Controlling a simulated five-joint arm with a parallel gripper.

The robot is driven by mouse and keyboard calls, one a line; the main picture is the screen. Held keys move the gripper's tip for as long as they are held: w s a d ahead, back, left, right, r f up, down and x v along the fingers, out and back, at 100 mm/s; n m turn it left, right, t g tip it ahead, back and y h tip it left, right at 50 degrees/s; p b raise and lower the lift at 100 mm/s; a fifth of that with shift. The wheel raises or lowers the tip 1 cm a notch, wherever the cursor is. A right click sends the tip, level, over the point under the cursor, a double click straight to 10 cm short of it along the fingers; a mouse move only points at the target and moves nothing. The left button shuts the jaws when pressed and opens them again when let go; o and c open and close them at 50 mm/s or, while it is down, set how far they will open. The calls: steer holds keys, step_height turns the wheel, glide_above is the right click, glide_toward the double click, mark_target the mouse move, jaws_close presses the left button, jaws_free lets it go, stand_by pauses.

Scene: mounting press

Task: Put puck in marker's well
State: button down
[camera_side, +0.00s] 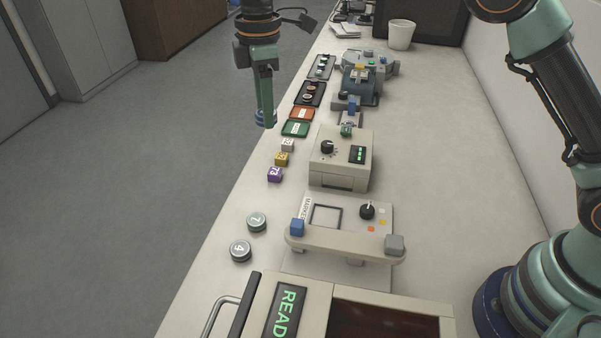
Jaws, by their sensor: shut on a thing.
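My gripper (266,121) is at the upper middle, beyond the table's left edge in the picture, pointing down. It is shut on a small blue round puck (259,116), mostly hidden behind the fingers. The marker (296,243) appears to be the low cream unit at the lower middle, with small lettering along its left side. Its dark-framed square well (326,217) looks empty. The gripper is far from it, toward the back. A green puck marked 7 (256,222) and a grey puck marked 4 (240,250) lie on the table left of the marker.
A cream box with a dial (341,165) stands behind the marker. A machine with a "READ" display (286,312) is in front. Coloured trays (296,128) and a blue-grey device (360,80) are farther back.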

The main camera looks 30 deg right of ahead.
steer(key=s+d+r+m, duration=0.1)
steer(key=s+d+m, duration=0.6)
steer(key=d, duration=0.4)
steer(key=s+d+r+m, duration=0.1)
steer(key=s+d+m, duration=0.4)
steer(key=d+m, duration=0.45)
glide_above(382, 148)
step_height(382, 148, down, 3)
steer(key=shift+m, duration=0.45)
step_height(382, 148, down, 19)
steer(key=shift+f, duration=0.1)
steer(key=shift+f, duration=0.1)
steer(key=c, duration=0.6)
jaws_free()
steer(key=shift+c, duration=0.2)
